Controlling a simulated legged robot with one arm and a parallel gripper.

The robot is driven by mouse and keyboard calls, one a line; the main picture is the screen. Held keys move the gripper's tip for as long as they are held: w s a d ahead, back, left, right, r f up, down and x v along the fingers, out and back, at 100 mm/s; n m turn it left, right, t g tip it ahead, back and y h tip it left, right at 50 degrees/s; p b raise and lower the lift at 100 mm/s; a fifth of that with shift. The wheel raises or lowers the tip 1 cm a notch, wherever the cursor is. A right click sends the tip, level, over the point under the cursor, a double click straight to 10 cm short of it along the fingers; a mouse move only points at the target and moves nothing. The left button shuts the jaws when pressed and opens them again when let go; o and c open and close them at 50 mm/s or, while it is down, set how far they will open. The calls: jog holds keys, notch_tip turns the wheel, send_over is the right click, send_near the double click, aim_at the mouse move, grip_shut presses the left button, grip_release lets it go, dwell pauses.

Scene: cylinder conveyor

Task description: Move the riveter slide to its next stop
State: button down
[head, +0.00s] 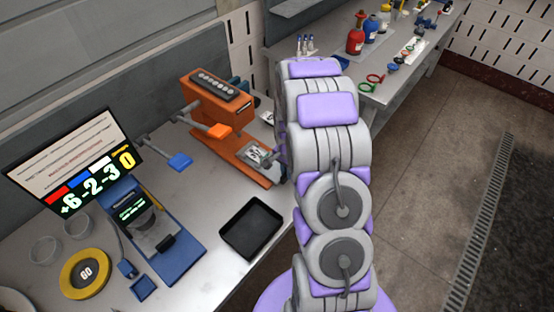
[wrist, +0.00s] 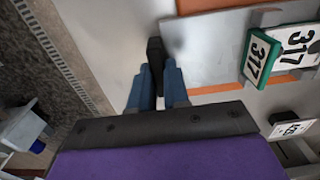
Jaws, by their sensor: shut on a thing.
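The orange riveter (head: 215,105) stands on the bench in the head view, with its orange base (head: 225,143) running toward my arm. A grey slide plate (head: 258,153) with a number plate on it lies at the near end of that base. In the wrist view the slide is the pale grey plate (wrist: 207,52), with a black handle (wrist: 155,52) at its edge. My gripper (wrist: 159,82) has its blue fingers shut on the black handle. A green-framed plate marked 317 (wrist: 262,55) sits at the right. My arm hides the gripper in the head view.
A black tray (head: 251,228) lies on the bench in front of the riveter. A blue device (head: 160,235), a score screen (head: 75,160) and a yellow GO button (head: 84,272) are at left. Levers with orange and blue ends reach out from the riveter. The floor at right is clear.

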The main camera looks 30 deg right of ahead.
jog(key=s, duration=0.3)
jog(key=s+d, duration=0.1)
jog(key=s, duration=0.2)
jog(key=shift+d+f, duration=0.15)
jog(key=shift+f, duration=0.05)
jog(key=c, duration=1.1)
grip_release()
jog(key=shift+s, duration=0.1)
jog(key=shift+c, duration=0.2)
jog(key=shift+o, duration=0.2)
jog(key=shift+w+r, duration=0.1)
jog(key=shift+w, duration=0.15)
jog(key=shift+w+d+r+p, duration=0.1)
jog(key=shift+d+r+p, duration=0.2)
jog(key=shift+r, duration=0.05)
notch_tip(320, 180, up, 17)
jog(key=p, duration=0.1)
jog(key=shift+a+f+p, duration=0.2)
jog(key=shift+p, duration=0.2)
